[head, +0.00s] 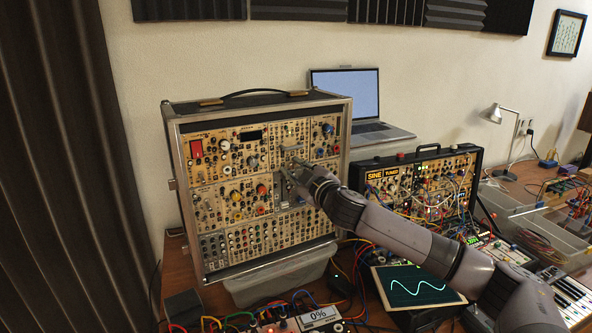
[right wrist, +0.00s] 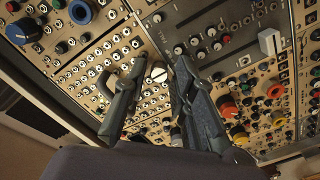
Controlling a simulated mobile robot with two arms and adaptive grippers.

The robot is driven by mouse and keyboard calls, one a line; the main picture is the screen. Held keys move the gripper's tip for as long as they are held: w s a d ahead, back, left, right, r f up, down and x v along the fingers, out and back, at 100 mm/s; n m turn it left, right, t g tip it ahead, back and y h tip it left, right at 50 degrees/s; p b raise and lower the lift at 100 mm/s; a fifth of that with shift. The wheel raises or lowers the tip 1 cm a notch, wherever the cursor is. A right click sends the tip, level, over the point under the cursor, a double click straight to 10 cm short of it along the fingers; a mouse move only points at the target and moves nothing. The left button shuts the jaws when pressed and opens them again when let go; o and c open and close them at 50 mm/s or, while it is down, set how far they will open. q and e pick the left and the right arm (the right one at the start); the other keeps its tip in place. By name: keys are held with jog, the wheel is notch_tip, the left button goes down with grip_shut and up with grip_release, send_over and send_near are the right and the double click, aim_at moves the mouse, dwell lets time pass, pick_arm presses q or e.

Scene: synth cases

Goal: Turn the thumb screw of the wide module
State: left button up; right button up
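The modular case (head: 262,97) stands upright at the back of the table, its front filled with cream modules. My right gripper (head: 288,173) is at the case front, right of its middle, and covers part of the panel there. In the right wrist view the open right gripper (right wrist: 160,72) has one finger on each side of a pale round slotted screw head (right wrist: 158,73), with a gap on both sides. I cannot tell how far the tips are from the panel. A grey bar handle (right wrist: 108,84) shows beside the left-hand finger. My left gripper is not in view.
A patched smaller synth case (head: 430,160) stands right of the big case, with a laptop (head: 350,100) behind. A tablet with a green wave (head: 415,287) lies under my right arm.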

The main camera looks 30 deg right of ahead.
grip_shut()
